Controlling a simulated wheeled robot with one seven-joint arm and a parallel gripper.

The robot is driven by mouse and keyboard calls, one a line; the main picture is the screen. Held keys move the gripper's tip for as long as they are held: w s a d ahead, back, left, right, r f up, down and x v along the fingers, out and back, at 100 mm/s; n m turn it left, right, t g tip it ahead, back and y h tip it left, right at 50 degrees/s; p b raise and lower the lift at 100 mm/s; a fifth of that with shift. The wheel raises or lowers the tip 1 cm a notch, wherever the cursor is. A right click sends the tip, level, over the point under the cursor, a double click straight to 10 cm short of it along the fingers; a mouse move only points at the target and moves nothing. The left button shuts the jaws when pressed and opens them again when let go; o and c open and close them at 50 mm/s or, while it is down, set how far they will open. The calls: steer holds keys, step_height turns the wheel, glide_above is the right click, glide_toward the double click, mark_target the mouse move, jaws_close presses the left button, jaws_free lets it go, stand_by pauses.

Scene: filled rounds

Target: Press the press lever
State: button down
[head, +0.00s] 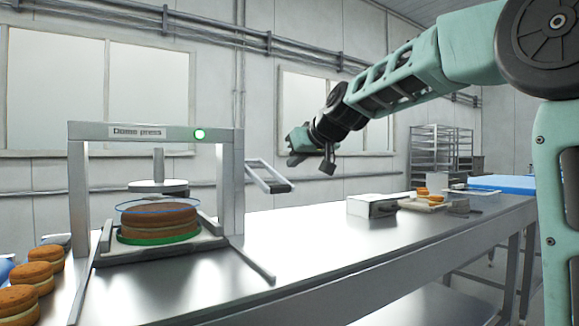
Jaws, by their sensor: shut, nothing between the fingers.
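The dome press (156,136) stands on the steel table at the left, with a lit green lamp on its top bar. The press lever (268,176) sticks out from the right post as a grey bar frame. The round plate (158,186) hangs on its rod above a layered round cake (157,222), which sits on a green base in the press. My gripper (308,168) is shut and empty, in the air to the right of the lever and apart from it in this view. Its fingertips are small and dark here.
Several filled rounds (32,279) sit at the left front edge. A white box (372,205), a board with orange pieces (423,203) and a blue item (499,182) lie farther along the table (330,245). The table between press and box is clear.

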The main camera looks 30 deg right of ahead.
steer(key=v, duration=0.6)
steer(key=shift+s, duration=0.35)
steer(key=shift+f, duration=0.1)
